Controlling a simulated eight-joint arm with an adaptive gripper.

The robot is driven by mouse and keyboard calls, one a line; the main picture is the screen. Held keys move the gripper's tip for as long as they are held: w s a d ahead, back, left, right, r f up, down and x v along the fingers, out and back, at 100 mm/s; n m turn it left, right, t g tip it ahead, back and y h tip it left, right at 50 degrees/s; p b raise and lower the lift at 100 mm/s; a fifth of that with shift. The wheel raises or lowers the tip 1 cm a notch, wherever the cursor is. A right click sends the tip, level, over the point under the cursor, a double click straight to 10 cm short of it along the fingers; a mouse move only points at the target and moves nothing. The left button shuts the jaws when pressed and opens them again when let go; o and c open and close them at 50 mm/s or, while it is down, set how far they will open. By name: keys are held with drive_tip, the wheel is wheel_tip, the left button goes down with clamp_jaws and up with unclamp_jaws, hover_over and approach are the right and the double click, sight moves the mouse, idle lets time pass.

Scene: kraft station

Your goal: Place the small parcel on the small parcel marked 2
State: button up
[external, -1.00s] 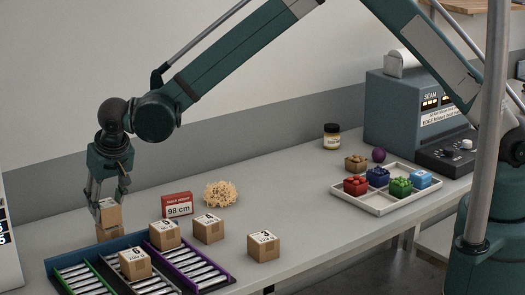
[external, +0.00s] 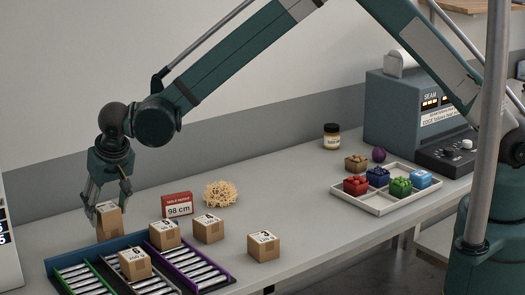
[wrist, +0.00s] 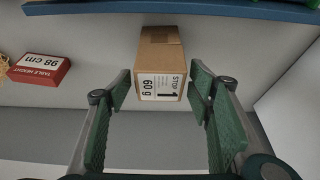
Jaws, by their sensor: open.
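A small brown parcel labelled "STOP 1 60 g" (wrist: 162,88) lies between my gripper's fingers in the wrist view; it also shows in the external view at the left of the table (external: 109,222). My gripper (wrist: 162,95) is open around the parcel, one finger on each side; it also shows from outside (external: 108,205). A narrow gap shows at the left finger. The right finger is very close, and I cannot tell whether it touches. I cannot make out a separate parcel beneath. No label clearly reads 2.
Several parcels stand nearby: one on the table (external: 208,230), one labelled 3 (external: 263,248), and two on the roller rack (external: 165,236) (external: 134,265). A red 98 cm sign (external: 177,205) and pale shavings (external: 220,194) stand behind. The table's middle is clear.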

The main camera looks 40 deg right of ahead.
drive_tip(key=shift+r, duration=0.15)
drive_tip(key=v, duration=1.2)
idle(1.1)
drive_tip(key=w+d+r, duration=0.2)
drive_tip(key=d+r, duration=0.4)
drive_tip(key=d, duration=0.5)
drive_tip(key=w+d+r, duration=0.2)
drive_tip(key=d+r, duration=0.4)
drive_tip(key=d, duration=0.5)
drive_tip(key=s+d+r, duration=0.1)
drive_tip(key=d+r, duration=0.3)
drive_tip(key=d, duration=0.6)
drive_tip(key=s+d+r, duration=0.2)
drive_tip(key=d+r, duration=0.1)
drive_tip(key=d, duration=0.7)
drive_tip(key=s+d+t, duration=0.1)
drive_tip(key=s+d, duration=0.8)
drive_tip(key=d, duration=0.4)
drive_tip(key=s+d+t, duration=0.1)
drive_tip(key=s+d, duration=0.8)
drive_tip(key=d, duration=0.5)
drive_tip(key=s+d+f, duration=0.3)
drive_tip(key=s+d, duration=0.3)
drive_tip(key=s, duration=0.1)
drive_tip(key=shift+s+t, duration=0.3)
drive_tip(key=shift+t, duration=0.1)
